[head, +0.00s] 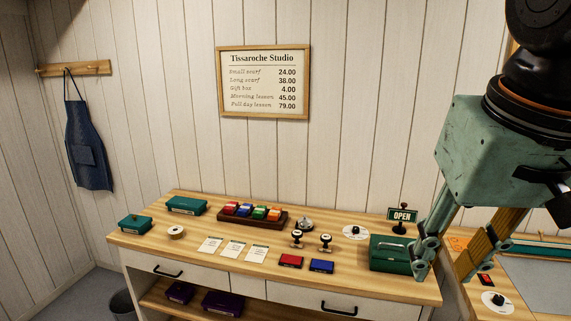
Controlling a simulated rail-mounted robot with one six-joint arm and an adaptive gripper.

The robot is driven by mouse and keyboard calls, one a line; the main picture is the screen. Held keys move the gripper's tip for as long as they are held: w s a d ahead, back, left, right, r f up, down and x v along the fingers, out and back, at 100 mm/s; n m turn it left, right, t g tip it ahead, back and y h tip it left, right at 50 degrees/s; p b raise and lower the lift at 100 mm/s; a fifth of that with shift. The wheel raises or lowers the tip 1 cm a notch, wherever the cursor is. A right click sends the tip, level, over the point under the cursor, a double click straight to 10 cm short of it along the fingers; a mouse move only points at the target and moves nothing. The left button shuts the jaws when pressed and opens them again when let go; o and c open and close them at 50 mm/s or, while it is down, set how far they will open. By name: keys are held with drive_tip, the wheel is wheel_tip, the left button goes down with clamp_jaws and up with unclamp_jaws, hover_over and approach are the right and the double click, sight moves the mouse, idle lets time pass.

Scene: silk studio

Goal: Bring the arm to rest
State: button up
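My gripper (444,268) hangs at the right of the head view, below its worn green housing (478,150). Its two fingers point down and stand well apart, with nothing visible between them. The left finger overlaps the right side of a green box (390,252) in the picture; I cannot tell whether they touch. The right finger shows in front of the second table at the right edge. The rest of my arm is mostly out of frame above.
The wooden counter (140,240) holds two teal boxes, a card row, stamps, red and blue pads (321,266), a bell and an OPEN sign (402,215). A second table (535,285) stands at right. A bin (122,305) is on the floor at left.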

drive_tip(key=s+a+f+n, duration=0.1)
drive_tip(key=s+f, duration=0.4)
drive_tip(key=s, duration=0.4)
drive_tip(key=shift+a+b, duration=0.3)
drive_tip(key=shift+a, duration=0.1)
idle(0.5)
drive_tip(key=shift+o, duration=0.3)
idle(1.6)
